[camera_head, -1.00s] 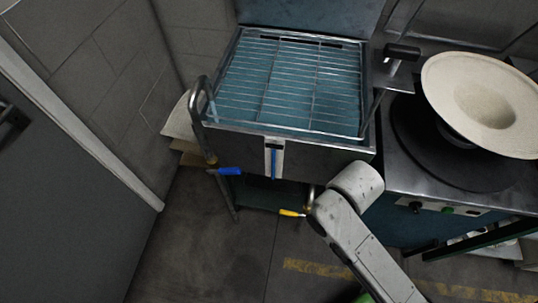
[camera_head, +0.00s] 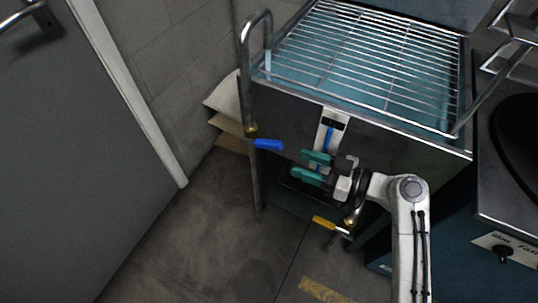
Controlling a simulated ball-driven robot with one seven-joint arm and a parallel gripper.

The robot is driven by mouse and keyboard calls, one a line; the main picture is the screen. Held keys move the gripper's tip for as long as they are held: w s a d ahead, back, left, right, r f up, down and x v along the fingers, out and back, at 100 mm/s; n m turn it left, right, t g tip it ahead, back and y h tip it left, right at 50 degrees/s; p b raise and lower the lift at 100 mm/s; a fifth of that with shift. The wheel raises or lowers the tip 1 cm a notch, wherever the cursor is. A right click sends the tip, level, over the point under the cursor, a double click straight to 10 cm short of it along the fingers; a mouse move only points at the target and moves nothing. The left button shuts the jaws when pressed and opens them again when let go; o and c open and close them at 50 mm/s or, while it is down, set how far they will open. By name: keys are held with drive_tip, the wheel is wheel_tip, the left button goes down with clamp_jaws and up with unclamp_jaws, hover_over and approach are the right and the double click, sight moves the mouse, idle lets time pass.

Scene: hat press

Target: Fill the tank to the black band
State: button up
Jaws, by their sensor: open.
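The metal tank (camera_head: 395,133) has a wire rack (camera_head: 365,55) on top and bluish water beneath it. On its front, the white gauge (camera_head: 321,130) has a black band near the top; the blue column shows below the band. The bent fill pipe (camera_head: 247,85) stands at the tank's left corner, with a pale streak under its spout. Its blue lever (camera_head: 268,144) points right. My gripper (camera_head: 311,167) has green fingertips. It is open and empty, to the right of the blue lever and just below the gauge, partly covering the gauge's lower end.
A yellow lever (camera_head: 324,223) sits low under the tank, below my gripper. A grey door (camera_head: 80,150) is on the left. Pale boards (camera_head: 228,112) lean behind the pipe. A stove-like unit (camera_head: 510,190) stands on the right. Floor is clear at lower left.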

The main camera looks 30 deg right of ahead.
sight(267, 141)
drive_tip(key=shift+t, duration=0.7)
drive_tip(key=x, duration=0.7)
drive_tip(key=d+r+x, duration=0.1)
drive_tip(key=x, duration=0.2)
drive_tip(key=shift+w+a, duration=0.2)
drive_tip(key=shift+w, duration=0.55)
drive_tip(key=shift+c, duration=0.3)
clamp_jaws()
